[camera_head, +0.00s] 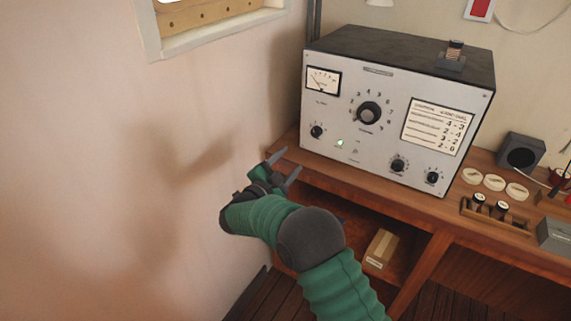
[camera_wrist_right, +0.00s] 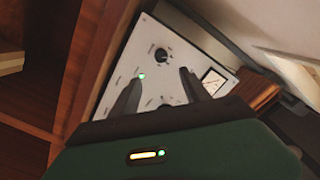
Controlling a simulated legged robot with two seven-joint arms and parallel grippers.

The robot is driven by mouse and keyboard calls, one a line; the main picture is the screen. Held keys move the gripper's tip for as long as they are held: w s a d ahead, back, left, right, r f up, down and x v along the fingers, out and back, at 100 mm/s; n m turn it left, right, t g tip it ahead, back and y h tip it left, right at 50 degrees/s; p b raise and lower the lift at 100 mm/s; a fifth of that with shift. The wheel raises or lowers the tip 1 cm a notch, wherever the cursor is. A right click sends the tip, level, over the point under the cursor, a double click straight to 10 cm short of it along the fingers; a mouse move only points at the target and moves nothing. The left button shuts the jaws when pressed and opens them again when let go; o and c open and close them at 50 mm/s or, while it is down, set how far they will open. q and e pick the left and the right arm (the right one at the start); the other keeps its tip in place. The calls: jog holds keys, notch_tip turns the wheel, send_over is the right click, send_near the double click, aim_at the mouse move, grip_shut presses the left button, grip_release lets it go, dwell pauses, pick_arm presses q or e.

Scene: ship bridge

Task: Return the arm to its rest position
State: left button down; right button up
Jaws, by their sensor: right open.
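My right gripper (camera_head: 282,169) is open and empty, with its two dark fingers spread. In the head view it hangs in front of the left end of the wooden desk, beside the pale wall. My green right arm (camera_head: 340,285) comes up from the bottom of the picture. In the right wrist view the gripper (camera_wrist_right: 158,84) points towards the front panel of the grey instrument (camera_wrist_right: 150,40), with a visible gap. The instrument (camera_head: 345,100) stands on the desk, with a dial gauge, knobs, a lit green lamp and a number card. My left gripper is not in view.
The desk edge (camera_head: 400,196) and an open shelf holding a small cardboard box (camera_head: 381,249) lie close to my right arm. A spool (camera_head: 453,52) sits on the instrument. White rings (camera_head: 494,182), a rack (camera_head: 495,214) and a dark speaker box (camera_head: 520,151) stand at right.

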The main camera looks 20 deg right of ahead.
jog(key=w+a+r+n+t+y+p, duration=0.1)
jog(key=w+a+r+n+t+y, duration=0.1)
jog(key=a+n+t+y, duration=0.3)
jog(key=s+a+f+n+g+y+p, duration=0.1)
jog(key=s+a+f+n+g+y, duration=0.3)
jog(key=s+n+y, duration=0.45)
jog(key=s+d+f+n+g, duration=0.1)
jog(key=s+f+n+g, duration=0.1)
jog(key=s, duration=0.7)
jog(key=s+d+f+n+g+p, duration=0.1)
jog(key=s+f+g, duration=0.3)
jog(key=s, duration=0.6)
jog(key=s+d+f+n+g, duration=0.1)
jog(key=s+f+n+g, duration=0.1)
jog(key=s, duration=0.7)
jog(key=shift+s+d+f+n+g, duration=0.35)
jog(key=shift+f+g, duration=0.3)
jog(key=shift+g, duration=0.25)
jog(key=shift+y, duration=0.25)
